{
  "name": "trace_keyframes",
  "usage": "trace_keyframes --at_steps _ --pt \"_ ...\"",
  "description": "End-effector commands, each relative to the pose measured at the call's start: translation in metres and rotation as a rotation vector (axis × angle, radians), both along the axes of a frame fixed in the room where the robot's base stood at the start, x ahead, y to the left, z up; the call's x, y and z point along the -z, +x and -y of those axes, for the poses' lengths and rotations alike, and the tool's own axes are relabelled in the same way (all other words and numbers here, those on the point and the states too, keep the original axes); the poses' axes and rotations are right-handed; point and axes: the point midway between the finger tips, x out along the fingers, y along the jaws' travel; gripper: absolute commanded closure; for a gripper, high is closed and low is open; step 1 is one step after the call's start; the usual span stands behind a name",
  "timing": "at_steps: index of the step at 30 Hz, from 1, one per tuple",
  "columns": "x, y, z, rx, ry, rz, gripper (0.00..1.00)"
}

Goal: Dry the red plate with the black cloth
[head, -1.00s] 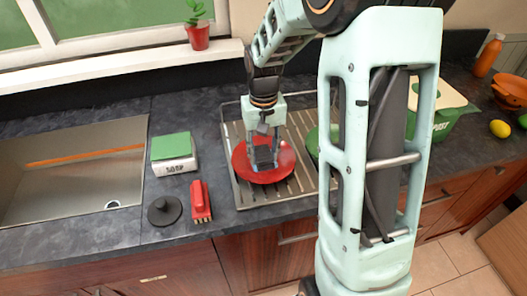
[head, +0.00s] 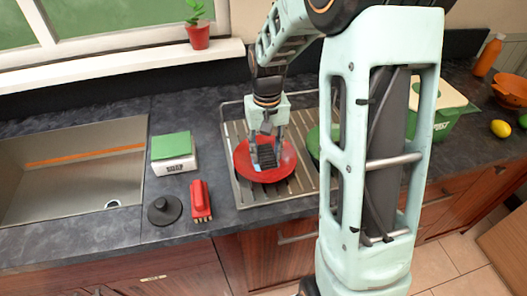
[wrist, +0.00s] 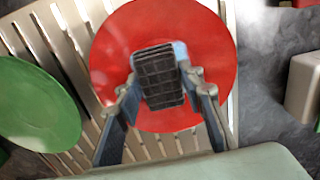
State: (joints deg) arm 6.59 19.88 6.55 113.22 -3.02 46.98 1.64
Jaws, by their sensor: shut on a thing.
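The red plate (head: 282,172) lies on the metal drying rack (head: 247,191), and it also fills the middle of the wrist view (wrist: 211,50). My gripper (head: 267,160) is above the plate, pointing down. Its fingers are closed on the black cloth (wrist: 160,85), a dark block with a grid pattern in the wrist view. The cloth is over the plate's middle; whether it touches the plate I cannot tell. In the head view the cloth (head: 267,153) is partly hidden by the fingers.
A green plate (wrist: 35,105) lies beside the red one on the rack. A soap box (head: 174,163), a red brush (head: 200,200) and a black sink plug (head: 165,209) sit on the counter near the sink (head: 75,180). A green container (head: 445,122) stands right of my arm.

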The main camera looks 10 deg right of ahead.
Motion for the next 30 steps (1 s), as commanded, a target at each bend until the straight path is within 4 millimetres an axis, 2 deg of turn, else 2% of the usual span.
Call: trace_keyframes --at_steps 11,24,30 --pt "0.001 0.000 -0.016 -0.001 0.000 -0.001 0.84" --pt "0.000 0.000 0.000 0.001 0.000 -0.001 0.84" --pt "0.001 0.000 -0.004 0.000 0.000 0.000 0.84"
